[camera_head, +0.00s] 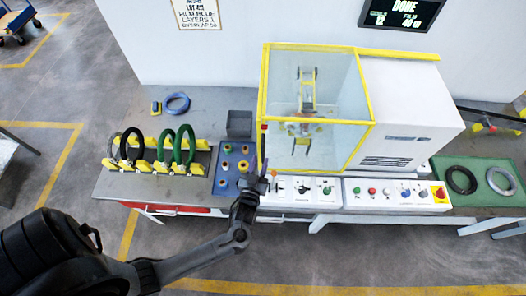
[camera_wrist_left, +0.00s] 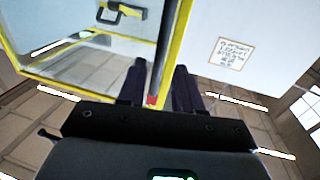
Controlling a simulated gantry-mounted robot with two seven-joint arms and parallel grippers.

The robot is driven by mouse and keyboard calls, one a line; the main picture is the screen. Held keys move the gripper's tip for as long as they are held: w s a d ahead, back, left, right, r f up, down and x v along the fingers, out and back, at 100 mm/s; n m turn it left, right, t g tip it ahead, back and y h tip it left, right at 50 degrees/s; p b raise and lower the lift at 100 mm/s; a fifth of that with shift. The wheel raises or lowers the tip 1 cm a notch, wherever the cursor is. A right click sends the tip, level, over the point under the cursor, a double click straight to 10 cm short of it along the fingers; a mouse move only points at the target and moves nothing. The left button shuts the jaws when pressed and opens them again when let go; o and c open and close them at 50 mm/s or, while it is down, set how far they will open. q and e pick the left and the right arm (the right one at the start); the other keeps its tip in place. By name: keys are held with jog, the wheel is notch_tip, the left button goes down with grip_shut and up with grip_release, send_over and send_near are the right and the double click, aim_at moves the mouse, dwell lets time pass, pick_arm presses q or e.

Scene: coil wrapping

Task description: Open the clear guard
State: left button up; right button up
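The clear guard (camera_head: 345,95) is a see-through box with yellow edges on the left of the white machine (camera_head: 410,110). It looks shut over a small mechanism (camera_head: 305,100). My left gripper (camera_head: 260,180) is at the guard's lower left front corner. In the left wrist view the guard (camera_wrist_left: 90,60) fills the upper left. A dark bar with a red end (camera_wrist_left: 163,55) runs along its yellow edge, between the two parted fingers of my left gripper (camera_wrist_left: 160,88). A gap shows beside the bar, so the fingers look open around it. My right gripper is out of view.
Control panels with buttons and knobs (camera_head: 395,192) line the front below the guard. A blue board with pegs (camera_head: 233,168) and a rack of black and green coils (camera_head: 160,150) stand left. A green mat with coils (camera_head: 475,195) lies right.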

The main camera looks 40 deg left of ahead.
aim_at(262, 154)
pick_arm(q)
jog(key=shift+p+x, duration=0.3)
jog(key=shift+x, duration=2.15)
grip_shut()
